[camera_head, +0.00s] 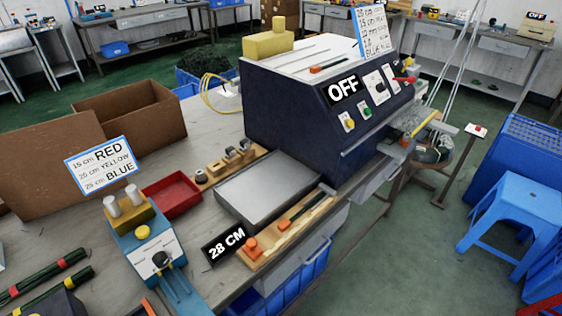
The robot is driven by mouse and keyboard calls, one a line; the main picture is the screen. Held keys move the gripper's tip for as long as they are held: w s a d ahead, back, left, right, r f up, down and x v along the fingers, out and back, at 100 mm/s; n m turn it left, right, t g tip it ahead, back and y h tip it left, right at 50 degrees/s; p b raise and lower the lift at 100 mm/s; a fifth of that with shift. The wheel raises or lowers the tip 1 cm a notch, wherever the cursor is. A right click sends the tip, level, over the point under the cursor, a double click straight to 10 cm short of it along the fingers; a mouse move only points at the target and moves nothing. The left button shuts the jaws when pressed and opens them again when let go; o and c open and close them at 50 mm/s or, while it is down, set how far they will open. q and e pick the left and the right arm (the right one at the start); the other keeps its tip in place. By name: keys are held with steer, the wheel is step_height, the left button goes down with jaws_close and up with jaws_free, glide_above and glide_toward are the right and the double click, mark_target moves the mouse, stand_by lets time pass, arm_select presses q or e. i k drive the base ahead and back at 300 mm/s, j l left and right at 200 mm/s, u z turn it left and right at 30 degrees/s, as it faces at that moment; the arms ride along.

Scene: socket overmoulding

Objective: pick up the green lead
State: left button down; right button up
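Neither of my grippers shows in the head view. Further dark green leads lie at the lower left: one bundle with a red band (42,276) and one with a yellow band (66,292). I cannot tell which of these the task means. The leads at the left are partly cut off by the picture edge.
A dark blue machine (300,125) marked "OFF" stands on the bench (225,130) behind a grey metal plate (265,188). A red tray (172,194), a blue press (150,255) and cardboard boxes (130,110) stand to the left. A blue stool (515,205) stands on the floor at right.

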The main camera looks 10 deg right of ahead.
mark_target(286, 224)
steer(key=i+l+z, duration=0.1)
steer(key=l, duration=0.4)
steer(key=l+z, duration=0.1)
steer(key=l, duration=0.4)
steer(key=i+l+z, duration=0.1)
steer(key=l, duration=0.4)
steer(key=i, duration=0.1)
